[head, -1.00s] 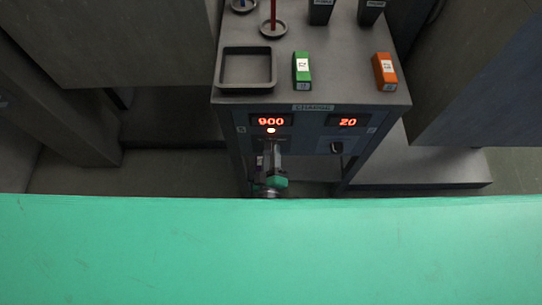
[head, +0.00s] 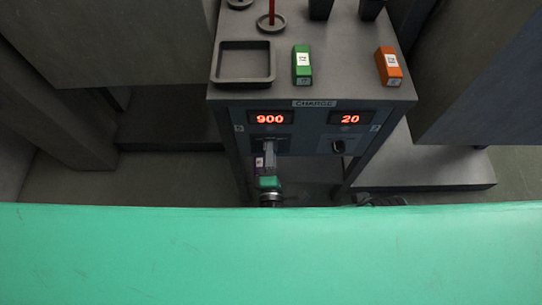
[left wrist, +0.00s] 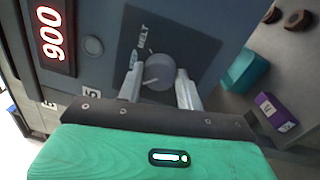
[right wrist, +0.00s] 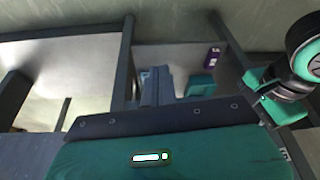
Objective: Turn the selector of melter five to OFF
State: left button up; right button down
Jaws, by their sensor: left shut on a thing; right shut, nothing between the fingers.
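The melter five selector (left wrist: 157,72) is a round grey knob on a dark plate with a MELT label. It sits under the red 900 display (head: 270,118), beside a 5 tag (left wrist: 91,92). My left gripper (head: 268,146) is shut on the knob, its fingers on either side of it in the left wrist view (left wrist: 160,88). The fingers hide the knob in the head view. The round lamp (left wrist: 93,46) by the display is unlit. My right gripper (right wrist: 157,84) is shut and empty, low and away from the panel.
A second dark knob (head: 338,146) sits under the display reading 20 (head: 350,119). On the bench top are a black tray (head: 243,81), a green block (head: 302,65) and an orange block (head: 389,66). Purple (left wrist: 272,110) and teal (left wrist: 245,70) blocks lie lower down.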

pick_arm(q)
jog(key=shift+n, duration=0.4)
pick_arm(e)
jog(key=shift+r, duration=0.35)
pick_arm(q)
jog(key=o, duration=1)
pick_arm(e)
jog(key=shift+s, duration=0.1)
pick_arm(q)
jog(key=s, duration=0.9)
jog(key=s+f, duration=0.1)
jog(key=s, duration=0.4)
pick_arm(e)
jog(key=shift+r, duration=0.3)
